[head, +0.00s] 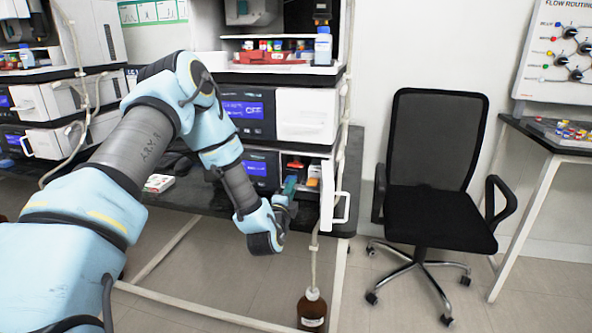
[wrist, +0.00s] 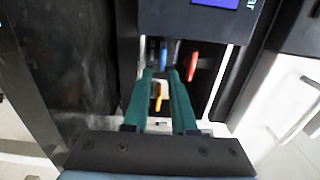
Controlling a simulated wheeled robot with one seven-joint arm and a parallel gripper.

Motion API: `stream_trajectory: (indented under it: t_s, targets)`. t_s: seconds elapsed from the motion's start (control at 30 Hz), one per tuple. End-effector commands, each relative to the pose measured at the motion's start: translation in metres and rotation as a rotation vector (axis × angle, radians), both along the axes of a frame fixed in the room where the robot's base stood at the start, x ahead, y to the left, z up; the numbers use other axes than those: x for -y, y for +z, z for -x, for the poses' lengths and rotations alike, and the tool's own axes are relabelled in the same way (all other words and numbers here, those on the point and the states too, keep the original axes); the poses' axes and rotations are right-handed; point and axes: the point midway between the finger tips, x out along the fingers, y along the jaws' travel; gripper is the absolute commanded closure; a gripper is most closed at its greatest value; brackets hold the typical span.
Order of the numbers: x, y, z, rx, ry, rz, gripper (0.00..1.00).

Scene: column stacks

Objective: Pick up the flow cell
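The open compartment (head: 297,160) in the lower instrument of the stack holds small coloured parts. In the wrist view a blue part (wrist: 163,52) shows just past my fingertips, a red-orange part (wrist: 192,64) is to their right, and a yellow-orange part (wrist: 158,96) shows between the fingers. I cannot tell which of these is the flow cell. My gripper (wrist: 161,73) has two green fingers with a gap between them and points into the compartment. It is open, with nothing visibly clamped. In the head view my gripper (head: 290,187) is at the compartment's mouth, partly hidden by my wrist.
A white door (head: 327,198) stands open right of the compartment, close to my gripper. A tube runs down to a brown bottle (head: 312,309) on the floor. A black chair (head: 437,165) stands to the right. Bottles and a red tray (head: 268,57) sit on top of the stack.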

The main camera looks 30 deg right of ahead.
Motion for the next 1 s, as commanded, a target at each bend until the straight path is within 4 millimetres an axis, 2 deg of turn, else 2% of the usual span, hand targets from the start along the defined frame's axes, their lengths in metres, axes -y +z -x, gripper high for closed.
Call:
stream_trajectory:
  t_s: [0.1,0.23,0.53,0.57,0.77,1.0]
  targets:
    - [0.012,0.006,-0.016,-0.001,0.005,0.003,0.75]
    - [0.024,0.004,-0.026,0.0,0.002,0.003,0.75]
    - [0.028,0.002,-0.031,0.0,0.0,0.0,0.75]
    - [0.028,0.002,-0.031,-0.001,0.0,0.001,0.76]
    - [0.028,0.002,-0.031,-0.001,0.0,0.001,0.99]
    - [0.028,0.002,-0.031,-0.001,0.0,0.0,1.0]
